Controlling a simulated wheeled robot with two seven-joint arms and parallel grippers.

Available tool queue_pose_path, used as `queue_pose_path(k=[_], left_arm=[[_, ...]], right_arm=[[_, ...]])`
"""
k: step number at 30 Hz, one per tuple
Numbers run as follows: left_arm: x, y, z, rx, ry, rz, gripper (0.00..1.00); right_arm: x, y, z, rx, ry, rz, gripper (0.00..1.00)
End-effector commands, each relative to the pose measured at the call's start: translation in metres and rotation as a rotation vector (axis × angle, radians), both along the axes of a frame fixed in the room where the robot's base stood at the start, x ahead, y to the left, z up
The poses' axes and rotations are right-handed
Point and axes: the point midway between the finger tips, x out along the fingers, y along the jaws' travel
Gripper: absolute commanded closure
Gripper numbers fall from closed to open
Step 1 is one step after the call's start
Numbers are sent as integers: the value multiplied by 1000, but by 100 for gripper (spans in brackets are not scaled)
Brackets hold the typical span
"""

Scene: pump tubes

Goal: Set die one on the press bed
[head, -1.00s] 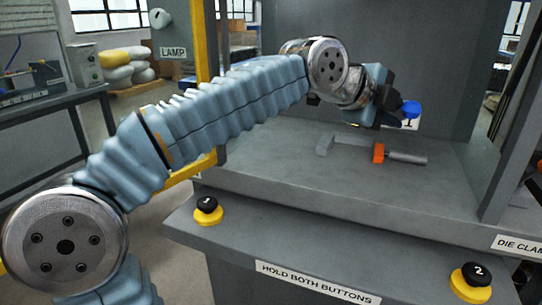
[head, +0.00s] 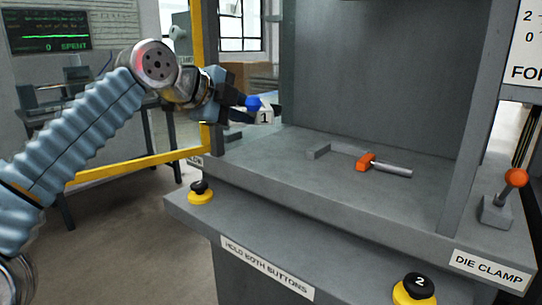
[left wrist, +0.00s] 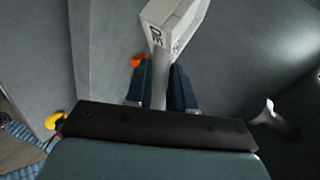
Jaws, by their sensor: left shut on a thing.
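Die one (head: 264,117) is a pale block with a "1" label; a blue part shows beside it in the head view. My left gripper (head: 250,108) is shut on it and holds it in the air near the left side of the press opening. In the left wrist view, the die (left wrist: 172,22) sticks out beyond my left gripper (left wrist: 161,88), with a narrow grey stem between the two dark fingers. The press bed (head: 290,160) is a flat grey surface below and to the right. My right gripper is not in view.
A die clamp lever (head: 497,205) stands at right. Buttons (head: 201,192) and (head: 415,289) line the front ledge.

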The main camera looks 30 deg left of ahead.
Motion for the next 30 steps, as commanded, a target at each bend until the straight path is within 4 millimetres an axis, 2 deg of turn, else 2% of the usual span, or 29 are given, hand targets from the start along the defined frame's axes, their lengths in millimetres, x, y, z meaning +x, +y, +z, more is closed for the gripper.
queue_pose_path(k=[6, 10, 12, 15, 21, 29, 30], left_arm=[[51, 4, -17, 2, -2, -3, 100], [78, 7, -28, 4, -3, -3, 100], [90, 8, -47, 2, -2, -6, 100], [104, 10, -61, 2, -4, -6, 100], [117, 13, -79, 0, -7, -4, 100], [126, 14, -89, 1, -5, -5, 100], [126, 16, -99, 1, -3, 0, 100]], right_arm=[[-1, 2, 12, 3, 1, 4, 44], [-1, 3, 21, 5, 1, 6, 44], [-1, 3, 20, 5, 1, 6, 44], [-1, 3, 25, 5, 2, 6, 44], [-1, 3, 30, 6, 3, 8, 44], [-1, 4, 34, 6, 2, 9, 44], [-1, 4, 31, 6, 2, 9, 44]])
